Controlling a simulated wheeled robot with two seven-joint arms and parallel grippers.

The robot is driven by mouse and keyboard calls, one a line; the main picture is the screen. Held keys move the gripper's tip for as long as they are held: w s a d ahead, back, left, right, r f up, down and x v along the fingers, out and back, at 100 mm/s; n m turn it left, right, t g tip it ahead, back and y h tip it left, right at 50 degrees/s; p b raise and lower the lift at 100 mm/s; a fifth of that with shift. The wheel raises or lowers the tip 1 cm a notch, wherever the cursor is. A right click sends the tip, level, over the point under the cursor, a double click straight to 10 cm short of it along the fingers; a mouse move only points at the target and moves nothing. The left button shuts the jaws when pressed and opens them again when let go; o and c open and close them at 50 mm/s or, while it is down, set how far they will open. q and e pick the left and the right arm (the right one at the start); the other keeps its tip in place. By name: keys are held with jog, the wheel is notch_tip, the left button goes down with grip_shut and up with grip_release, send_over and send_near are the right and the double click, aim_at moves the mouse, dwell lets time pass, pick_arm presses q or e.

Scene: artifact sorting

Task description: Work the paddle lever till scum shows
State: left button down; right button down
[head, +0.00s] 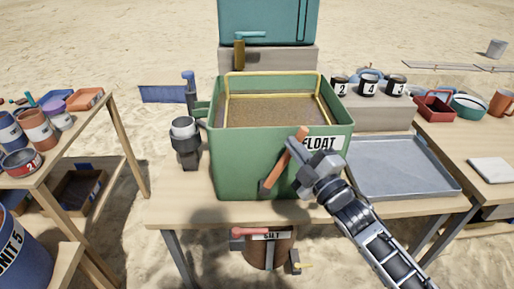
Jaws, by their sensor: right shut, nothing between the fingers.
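The green flotation tank (232,165), labelled FLOAT, stands on the wooden table and holds brown, speckled liquid (270,110). I cannot tell whether the specks are scum. The paddle lever (285,160), an orange-brown bar, slants across the tank's front, with its upper end to the right and a dark block at its lower end. My right gripper (306,180) is shut and empty, just right of the lever at the tank's front wall. I cannot tell whether it touches the lever. It partly covers the tank's label. My left gripper is not in view.
A grey metal tray (402,190) lies right of the tank. Numbered cups (368,87) stand on a block behind it. A dark device (185,142) stands close to the tank's left. A brown bucket (270,252) is below the table's front edge. Side shelves flank both sides.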

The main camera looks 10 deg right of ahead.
dwell(0.4)
jog(key=a+r+p, duration=0.2)
jog(key=a, duration=0.2)
jog(key=b+v, duration=0.1)
jog(key=v, duration=0.9)
jog(key=shift+s+d, duration=0.15)
jog(key=shift+s, duration=0.15)
jog(key=shift+f, duration=0.15)
